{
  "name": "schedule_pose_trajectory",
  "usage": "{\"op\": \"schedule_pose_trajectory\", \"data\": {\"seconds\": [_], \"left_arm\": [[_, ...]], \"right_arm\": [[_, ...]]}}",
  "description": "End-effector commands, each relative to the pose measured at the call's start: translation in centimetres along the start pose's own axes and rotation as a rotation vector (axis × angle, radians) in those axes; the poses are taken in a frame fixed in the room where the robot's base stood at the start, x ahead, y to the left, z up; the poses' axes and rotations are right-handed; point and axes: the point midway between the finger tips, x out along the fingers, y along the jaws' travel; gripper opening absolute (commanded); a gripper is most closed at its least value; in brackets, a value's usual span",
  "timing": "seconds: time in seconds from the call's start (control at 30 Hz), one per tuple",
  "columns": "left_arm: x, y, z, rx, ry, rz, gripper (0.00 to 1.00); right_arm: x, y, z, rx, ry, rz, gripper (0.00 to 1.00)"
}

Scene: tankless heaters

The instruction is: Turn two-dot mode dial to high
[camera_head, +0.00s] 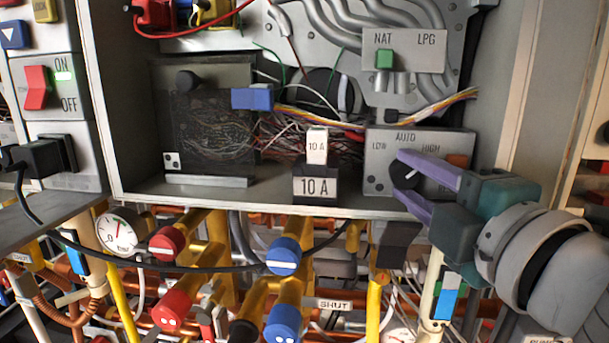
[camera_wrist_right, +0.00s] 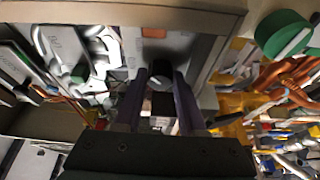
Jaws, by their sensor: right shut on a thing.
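The mode dial (camera_head: 406,175) is a black round knob on a grey plate (camera_head: 435,144) marked LOW, AUTO and HIGH, at the lower right of the open heater box. Two dark dots show at the plate's lower left. A short white mark on the dial seems to slant toward the upper right, but the fingers partly cover it. My right gripper (camera_head: 401,174) comes in from the right with its purple fingers above and below the dial, shut on it. In the right wrist view the dial (camera_wrist_right: 160,75) sits between the fingertips. My left gripper is not in view.
A NAT/LPG plate with a green switch (camera_head: 384,59) is above. A 10 A fuse (camera_head: 316,146) and loose wires lie to the left. Pipes with red and blue valve caps (camera_head: 284,256) crowd the space below.

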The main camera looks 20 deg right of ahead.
Motion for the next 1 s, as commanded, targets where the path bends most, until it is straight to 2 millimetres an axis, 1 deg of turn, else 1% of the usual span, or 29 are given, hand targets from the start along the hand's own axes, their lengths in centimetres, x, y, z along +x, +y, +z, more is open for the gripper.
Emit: {"op": "schedule_pose_trajectory", "data": {"seconds": [0.07,0.1,0.33,0.67,0.77,0.87,1.0], "left_arm": [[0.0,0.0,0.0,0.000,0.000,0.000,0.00],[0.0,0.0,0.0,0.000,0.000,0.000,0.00],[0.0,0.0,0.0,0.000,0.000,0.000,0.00],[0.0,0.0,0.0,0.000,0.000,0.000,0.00],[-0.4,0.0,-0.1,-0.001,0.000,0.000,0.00],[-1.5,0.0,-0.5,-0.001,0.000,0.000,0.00],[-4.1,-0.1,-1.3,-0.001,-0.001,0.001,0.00]], "right_arm": [[0.0,0.0,0.0,0.004,-0.002,0.000,0.00],[0.0,0.0,0.0,0.004,-0.001,0.000,0.44],[0.0,0.0,0.0,0.002,-0.001,-0.001,0.69],[0.0,-0.1,0.0,0.001,0.000,-0.004,0.69],[0.0,0.0,0.0,-0.011,0.000,-0.010,0.69],[0.0,0.4,0.0,-0.054,0.001,-0.027,0.69],[0.0,1.0,0.1,-0.166,-0.001,-0.073,0.69]]}}
